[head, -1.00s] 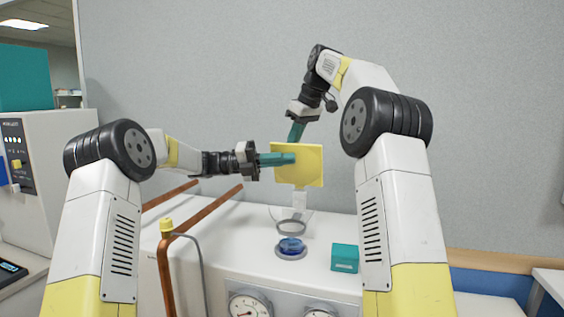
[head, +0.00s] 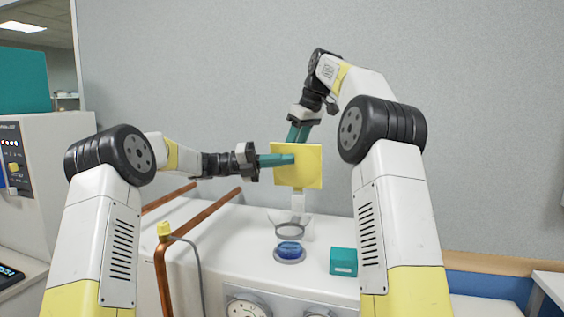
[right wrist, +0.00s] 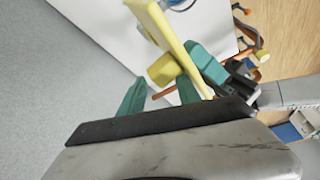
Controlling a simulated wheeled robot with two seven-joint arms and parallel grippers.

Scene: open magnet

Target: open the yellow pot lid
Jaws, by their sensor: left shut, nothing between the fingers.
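The yellow lid (head: 310,168) is a square plate standing upright on a pale stem above the white machine top; it also shows edge-on in the right wrist view (right wrist: 176,42). A yellow knob (right wrist: 163,70) sticks out from its back side. My left gripper (head: 290,160) is shut and empty, its teal fingertips against or just in front of the lid's front face. My right gripper (head: 297,134) is above and behind the lid's top edge. In the right wrist view its teal fingers (right wrist: 158,98) are apart, with the knob ahead of the gap between them.
Below the lid is a clear glass rim (head: 290,230) over a blue round piece (head: 290,249). A teal box (head: 343,261) stands to the right. Copper pipes (head: 205,219) run at the left, and a gauge (head: 246,308) is on the machine's front. A grey wall is behind.

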